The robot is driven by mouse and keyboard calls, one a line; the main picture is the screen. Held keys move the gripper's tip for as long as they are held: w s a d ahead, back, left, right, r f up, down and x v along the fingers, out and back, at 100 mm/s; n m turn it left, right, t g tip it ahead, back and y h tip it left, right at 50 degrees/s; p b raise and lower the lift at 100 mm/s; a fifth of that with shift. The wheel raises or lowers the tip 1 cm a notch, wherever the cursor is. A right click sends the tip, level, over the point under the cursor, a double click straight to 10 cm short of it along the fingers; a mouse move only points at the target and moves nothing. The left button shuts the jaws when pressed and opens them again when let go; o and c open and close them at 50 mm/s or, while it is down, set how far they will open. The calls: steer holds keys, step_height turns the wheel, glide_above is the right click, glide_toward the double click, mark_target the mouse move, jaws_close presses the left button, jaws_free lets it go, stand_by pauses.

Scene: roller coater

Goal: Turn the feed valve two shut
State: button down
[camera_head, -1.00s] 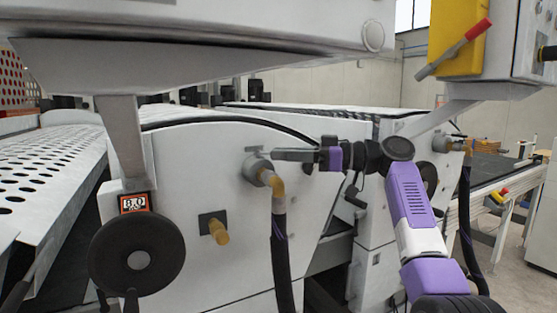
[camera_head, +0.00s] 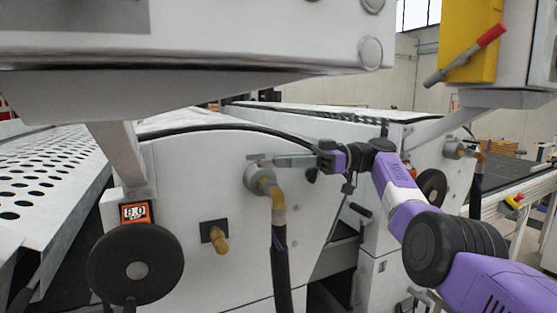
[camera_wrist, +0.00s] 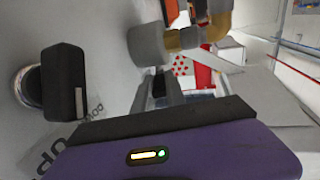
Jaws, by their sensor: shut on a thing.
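A grey round valve (camera_head: 260,179) sits on the white machine side panel, with a brass elbow (camera_head: 278,199) and a black hose (camera_head: 281,262) hanging below. Its short grey handle (camera_head: 256,157) lies about level on top. My gripper (camera_head: 280,160) reaches in from the right, its fingers shut on the handle and partly hiding it. In the wrist view, my gripper's fingers (camera_wrist: 163,90) point up toward the grey valve body (camera_wrist: 149,45) and the brass elbow (camera_wrist: 187,39). I see no number marking on the valve.
A second similar valve (camera_head: 454,150) with a hose is further right, behind my arm. A black handwheel (camera_head: 135,263) with a small counter is at the left. A brass fitting (camera_head: 219,240) sticks out below the valve. A large white housing (camera_head: 200,75) overhangs above.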

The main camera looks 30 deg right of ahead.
steer(key=shift+f, duration=0.1)
stand_by(0.3)
steer(key=c, duration=1.4)
jaws_free()
steer(key=shift+o, duration=0.2)
